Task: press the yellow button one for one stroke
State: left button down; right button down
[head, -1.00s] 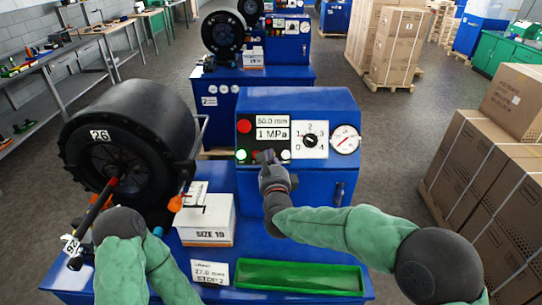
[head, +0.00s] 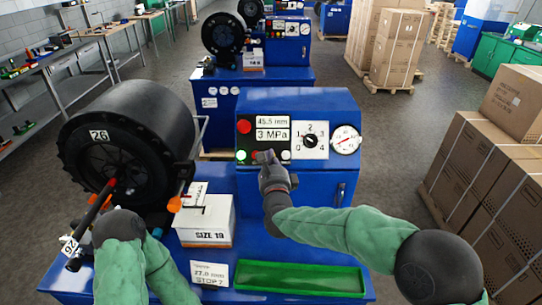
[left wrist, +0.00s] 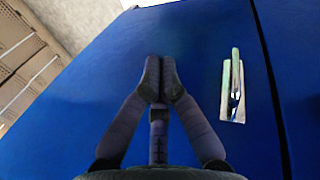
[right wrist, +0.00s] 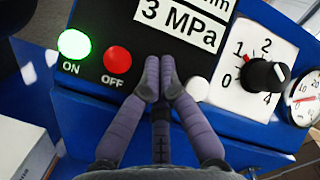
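The blue crimper's control panel (head: 270,176) faces me. My right gripper (head: 264,157) is at its lower button row, fingers together; in the right wrist view its tips (right wrist: 160,80) lie between the red OFF button (right wrist: 117,60) and a white button (right wrist: 197,88). No yellow button shows; the fingers cover that part of the row. I cannot tell whether the tips touch the panel. The green ON button (right wrist: 74,43) is lit. The display (head: 272,128) reads 45.5 mm and 3 MPa. My left gripper (left wrist: 160,66) is shut and empty over a blue surface.
A black crimping head marked 26 (head: 130,130) stands left of the panel, with a hose tagged 26 (head: 86,232) in front. A SIZE 19 box (head: 205,220) and an empty green tray (head: 300,278) are on the bench. Cartons (head: 480,180) stand at right.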

jog(key=shift+s+r, duration=0.45)
jog(key=shift+s, duration=0.25)
jog(key=s+r, duration=0.2)
jog(key=s, duration=0.2)
jog(key=shift+s+r, duration=0.1)
jog(key=shift+r, duration=0.3)
dwell(1.8)
